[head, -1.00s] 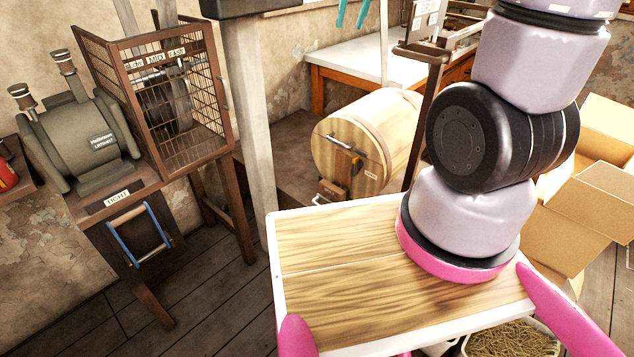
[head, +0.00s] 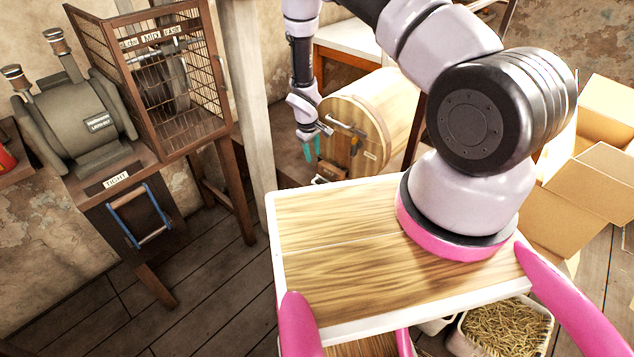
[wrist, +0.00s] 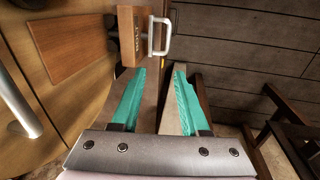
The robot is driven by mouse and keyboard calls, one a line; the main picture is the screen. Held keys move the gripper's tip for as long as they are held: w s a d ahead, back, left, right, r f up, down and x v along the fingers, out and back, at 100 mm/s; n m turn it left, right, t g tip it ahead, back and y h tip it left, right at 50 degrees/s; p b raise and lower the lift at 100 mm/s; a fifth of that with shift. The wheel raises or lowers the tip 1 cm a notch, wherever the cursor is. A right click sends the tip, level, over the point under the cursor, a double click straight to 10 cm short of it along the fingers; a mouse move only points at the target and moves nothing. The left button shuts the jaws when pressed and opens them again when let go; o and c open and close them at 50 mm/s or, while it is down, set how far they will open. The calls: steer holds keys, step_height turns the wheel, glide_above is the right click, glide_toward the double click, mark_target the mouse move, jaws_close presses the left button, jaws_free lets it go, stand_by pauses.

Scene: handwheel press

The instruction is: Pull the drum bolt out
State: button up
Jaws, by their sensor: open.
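The wooden drum (head: 385,112) lies on its side behind my wooden deck, its round lid facing me with a metal bar handle. In the wrist view the drum's face (wrist: 85,110) fills the left side. The drum bolt (wrist: 159,37) shows there as a pale U-shaped handle beside a wooden block marked "BOLT" (wrist: 132,38). My gripper (head: 312,148) hangs in front of the drum's left side, pointing down. In the wrist view its teal fingers (wrist: 166,70) are open and empty, with the bolt handle ahead of them, apart from them.
A grey post (head: 245,100) stands left of the drum. A mesh cage (head: 165,80) and a grey-green machine (head: 75,125) on a bench stand at the left. Cardboard boxes (head: 590,160) and a straw-filled bin (head: 505,328) are at the right. The floor at the left front is clear.

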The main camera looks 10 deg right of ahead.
mark_target(329, 178)
steer(key=shift+n, duration=0.3)
steer(key=f, duration=0.5)
steer(key=d+f, duration=0.1)
steer(key=f, duration=0.8)
steer(key=shift+s+d+f, duration=0.2)
steer(key=shift+d+f, duration=0.05)
steer(key=shift+f, duration=0.1)
jaws_close()
stand_by(0.5)
